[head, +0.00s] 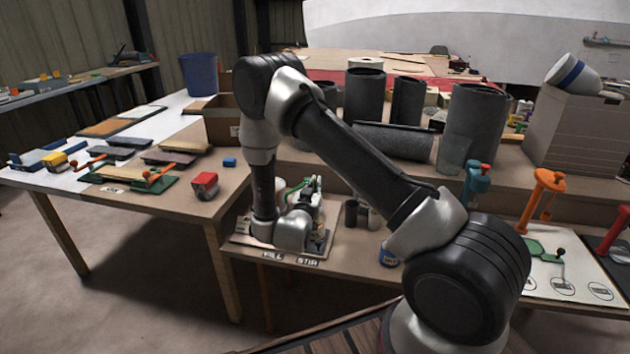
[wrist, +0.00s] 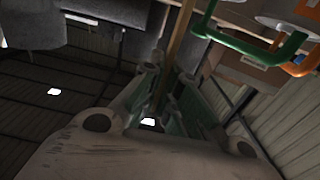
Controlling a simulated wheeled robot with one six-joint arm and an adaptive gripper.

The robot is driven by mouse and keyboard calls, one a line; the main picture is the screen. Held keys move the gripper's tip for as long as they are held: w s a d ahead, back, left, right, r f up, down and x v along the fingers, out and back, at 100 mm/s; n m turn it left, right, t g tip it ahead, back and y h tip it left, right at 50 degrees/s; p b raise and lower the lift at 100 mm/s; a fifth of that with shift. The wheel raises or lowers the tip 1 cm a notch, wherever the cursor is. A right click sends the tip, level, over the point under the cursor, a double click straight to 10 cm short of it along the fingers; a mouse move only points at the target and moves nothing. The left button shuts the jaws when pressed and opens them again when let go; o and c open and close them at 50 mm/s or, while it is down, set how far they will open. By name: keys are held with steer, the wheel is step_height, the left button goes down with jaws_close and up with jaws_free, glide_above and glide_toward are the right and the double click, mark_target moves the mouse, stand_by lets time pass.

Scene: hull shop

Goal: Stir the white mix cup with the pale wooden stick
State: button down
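The pale wooden stick (wrist: 179,38) runs between the two fingers of my gripper (wrist: 166,82) in the wrist view, and the fingers are closed around it. In the head view my gripper (head: 300,226) hangs low over a pale board (head: 318,248) with labels on its front edge, one reading STIR. My gripper and wrist cover much of this board. The stick's lower end is not clear in the head view.
A teal clamp (head: 477,182) and an orange clamp (head: 541,196) stand farther right. Large dark rolls (head: 365,94) stand behind.

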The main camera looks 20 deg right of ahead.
steer(key=shift+f, duration=3.2)
